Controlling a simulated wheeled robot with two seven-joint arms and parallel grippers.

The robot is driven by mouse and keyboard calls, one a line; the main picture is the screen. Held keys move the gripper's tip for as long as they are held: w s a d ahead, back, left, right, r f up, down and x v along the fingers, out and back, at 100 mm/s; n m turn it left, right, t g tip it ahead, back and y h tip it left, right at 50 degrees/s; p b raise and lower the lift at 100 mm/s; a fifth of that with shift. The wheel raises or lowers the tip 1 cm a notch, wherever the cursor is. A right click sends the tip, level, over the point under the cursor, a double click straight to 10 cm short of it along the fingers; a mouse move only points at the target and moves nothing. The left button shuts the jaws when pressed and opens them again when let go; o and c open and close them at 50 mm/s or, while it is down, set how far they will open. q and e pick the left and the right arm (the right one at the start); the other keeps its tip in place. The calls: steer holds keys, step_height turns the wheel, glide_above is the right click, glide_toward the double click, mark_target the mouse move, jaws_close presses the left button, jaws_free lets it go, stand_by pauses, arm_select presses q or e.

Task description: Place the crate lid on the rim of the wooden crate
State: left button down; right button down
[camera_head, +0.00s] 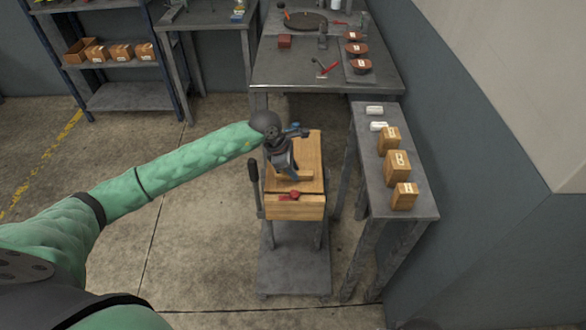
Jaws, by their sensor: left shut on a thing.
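The wooden crate (295,210) stands on a grey cart in the middle of the view. The flat wooden crate lid (309,150) is over the crate's top, with a raised wooden bar (300,176) near its front. My left gripper (286,172) is over the lid and shut on it, apparently at this bar; the gripper hides part of the lid. I cannot tell whether the lid touches the rim or is slightly above it. A small red piece (290,196) shows at the crate's front edge. My right gripper is not in view.
The cart (294,270) has a dark upright handle (255,185) at its left. A narrow table (418,208) with several small boxes stands close on the right. A workbench (281,72) with tools is behind. The floor to the left is clear.

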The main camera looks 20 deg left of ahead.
arm_select(q)
steer(key=shift+f, duration=0.1)
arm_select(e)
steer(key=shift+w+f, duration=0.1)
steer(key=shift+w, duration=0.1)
arm_select(q)
steer(key=shift+f+b, duration=0.25)
steer(key=shift+b, duration=0.2)
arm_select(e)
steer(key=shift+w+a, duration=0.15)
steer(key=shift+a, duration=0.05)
